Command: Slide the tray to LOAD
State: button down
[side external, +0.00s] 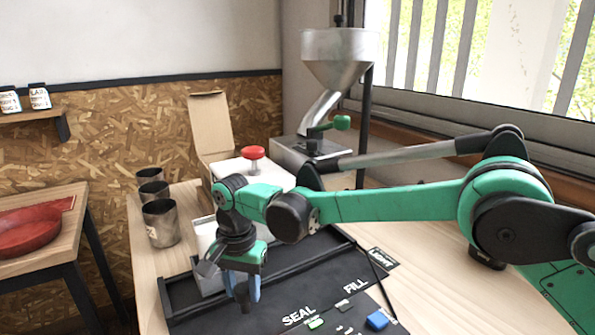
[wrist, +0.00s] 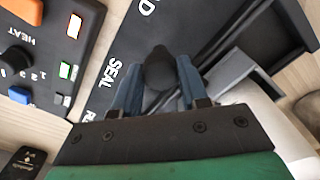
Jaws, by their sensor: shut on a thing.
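My gripper (side external: 246,292) is low over the dark station board, left of the printed SEAL label (side external: 299,316). In the wrist view, my gripper (wrist: 159,82) has its two blue-grey fingers shut on a round black knob (wrist: 160,66). A grey tray (wrist: 232,68) lies right of the knob in that view, with a pale white thing (wrist: 262,104) in or on it. In the side view the tray is mostly hidden behind my gripper, with the white thing (side external: 205,235) standing there. How the knob joins the tray is hidden. Only the final D of a label (wrist: 146,5) shows at the top.
A black rail (side external: 315,252) runs along the board's back. A FILL label (side external: 356,285) and blue button (side external: 377,320) lie to the right. Metal cups (side external: 160,222) stand at left. A steel hopper (side external: 338,65) and red-knobbed machine (side external: 253,153) stand behind. A HEAT panel (wrist: 40,50) shows in the wrist view.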

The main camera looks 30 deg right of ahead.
jog(key=shift+a, duration=2.6)
jog(key=shift+c, duration=2.3)
grip_release()
jog(key=shift+r, duration=0.1)
notch_tip(320, 180, up, 5)
jog(key=shift+r, duration=0.2)
